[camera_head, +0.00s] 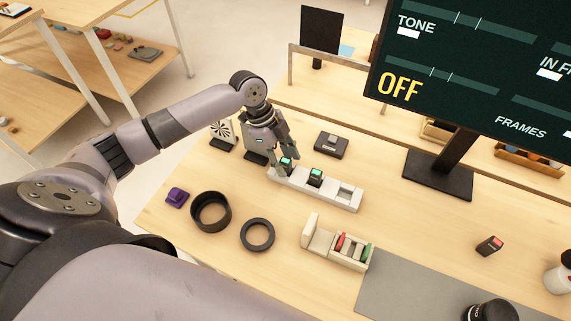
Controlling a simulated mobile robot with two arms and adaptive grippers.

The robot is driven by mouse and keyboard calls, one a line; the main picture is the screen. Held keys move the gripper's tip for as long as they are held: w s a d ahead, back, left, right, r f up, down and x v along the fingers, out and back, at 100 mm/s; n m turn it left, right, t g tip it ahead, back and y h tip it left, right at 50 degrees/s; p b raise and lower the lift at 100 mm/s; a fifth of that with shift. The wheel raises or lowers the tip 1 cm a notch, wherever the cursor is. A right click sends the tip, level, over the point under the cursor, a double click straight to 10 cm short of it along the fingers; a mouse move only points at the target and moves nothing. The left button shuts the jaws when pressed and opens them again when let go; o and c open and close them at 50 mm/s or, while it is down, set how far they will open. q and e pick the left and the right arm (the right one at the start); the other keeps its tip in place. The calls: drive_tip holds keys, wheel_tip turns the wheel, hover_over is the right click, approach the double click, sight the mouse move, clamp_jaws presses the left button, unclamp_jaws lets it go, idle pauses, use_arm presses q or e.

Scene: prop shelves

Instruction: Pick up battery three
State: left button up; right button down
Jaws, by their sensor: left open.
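A white charger tray (330,197) stands on the table with a row of slots. One dark battery with a green top (286,165) sits at its left end, and another dark battery with a green top (316,177) sits in the middle. The right slot looks empty. No number is readable on any battery, so I cannot tell which is battery three. My left gripper (284,159) is open, with its fingers around or just beside the left-end battery; contact is unclear. My right gripper is not in view.
A cream holder (318,246) with red and green pieces stands in front of the charger. Black rings (257,235), a purple block (177,197) and a dark box (331,146) lie nearby. A monitor base (438,175) stands behind, and a grey mat (415,292) lies front right.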

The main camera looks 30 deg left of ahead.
use_arm(q)
drive_tip(key=shift+d+f, duration=0.15)
drive_tip(key=shift+f, duration=0.2)
drive_tip(key=shift+c, duration=0.2)
clamp_jaws()
